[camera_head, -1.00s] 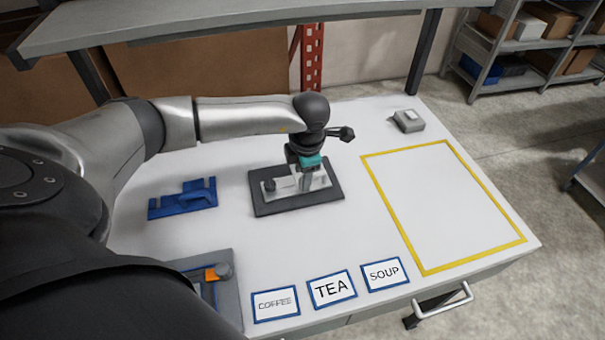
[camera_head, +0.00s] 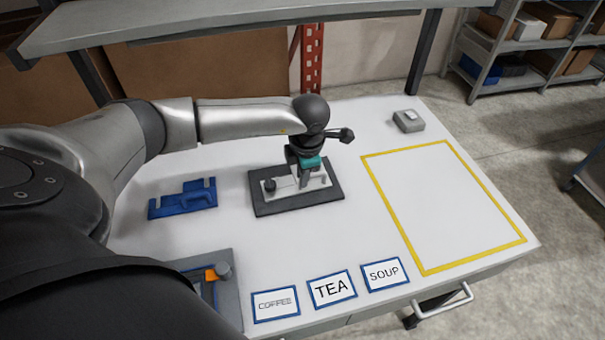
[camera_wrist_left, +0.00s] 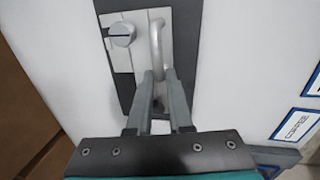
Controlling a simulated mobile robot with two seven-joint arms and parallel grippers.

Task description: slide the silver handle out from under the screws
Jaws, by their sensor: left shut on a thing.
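The silver handle (camera_wrist_left: 156,45) is a curved bar on a pale metal plate (camera_wrist_left: 138,58), seen in the left wrist view. The plate lies on a dark grey base (camera_head: 299,206) in the middle of the table. A slotted round screw (camera_wrist_left: 122,33) stands on the plate beside the handle; in the head view it is a dark knob (camera_head: 270,185). My left gripper (camera_wrist_left: 158,84) points down over the plate, its fingers shut on the near end of the handle. It also shows in the head view (camera_head: 304,182). The fingers hide part of the plate. My right gripper is not in view.
A blue bracket (camera_head: 183,200) lies left of the base. A grey fixture with an orange part (camera_head: 212,275) is at front left. COFFEE (camera_head: 275,304), TEA (camera_head: 332,290) and SOUP (camera_head: 385,274) labels line the front. The yellow-outlined area (camera_head: 440,205) at right is clear.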

